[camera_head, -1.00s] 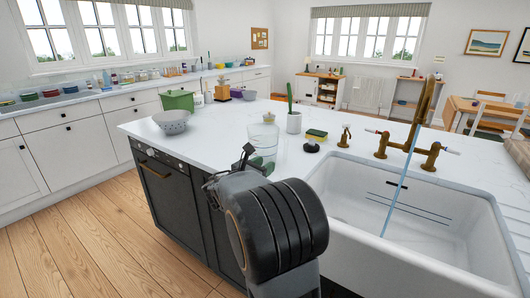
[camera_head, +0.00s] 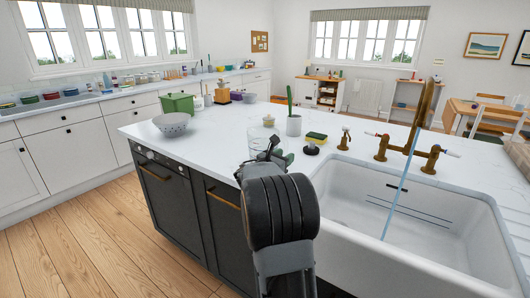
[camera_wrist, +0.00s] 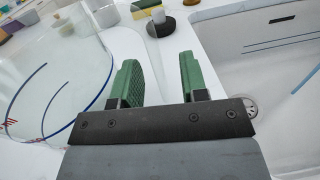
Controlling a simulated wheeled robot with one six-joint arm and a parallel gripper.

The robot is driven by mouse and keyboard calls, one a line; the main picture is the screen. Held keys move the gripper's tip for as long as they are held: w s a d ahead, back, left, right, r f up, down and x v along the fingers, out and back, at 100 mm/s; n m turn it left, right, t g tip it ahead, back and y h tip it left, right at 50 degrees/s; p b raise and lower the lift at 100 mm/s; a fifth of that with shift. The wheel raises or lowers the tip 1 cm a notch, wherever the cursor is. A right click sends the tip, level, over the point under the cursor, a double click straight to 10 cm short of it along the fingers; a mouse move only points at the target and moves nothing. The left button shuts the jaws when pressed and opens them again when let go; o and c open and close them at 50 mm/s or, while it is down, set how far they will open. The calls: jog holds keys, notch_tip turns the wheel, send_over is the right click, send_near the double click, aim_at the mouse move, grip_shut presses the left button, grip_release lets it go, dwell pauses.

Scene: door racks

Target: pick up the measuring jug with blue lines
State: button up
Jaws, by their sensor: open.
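The measuring jug is clear glass with blue lines and a blue rim. In the wrist view the jug (camera_wrist: 60,75) fills the left side, with small red marks low on its wall. In the head view the jug (camera_head: 257,138) stands on the white counter, partly hidden behind my gripper (camera_head: 276,154). In the wrist view my gripper (camera_wrist: 160,72) is open, its green-padded fingers apart. The jug's round body lies left of both fingers. A faint clear shape shows beyond the gap; I cannot tell if it is the handle.
The white sink (camera_head: 410,215) is close on the right, with a brass tap (camera_head: 408,147). A sponge (camera_head: 316,138), a dark round brush (camera_head: 311,149), a white pot (camera_head: 293,125) and a soap pump (camera_head: 345,138) stand behind. A grey colander (camera_head: 172,124) is left on the counter.

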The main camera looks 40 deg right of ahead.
grip_shut()
dwell(0.4)
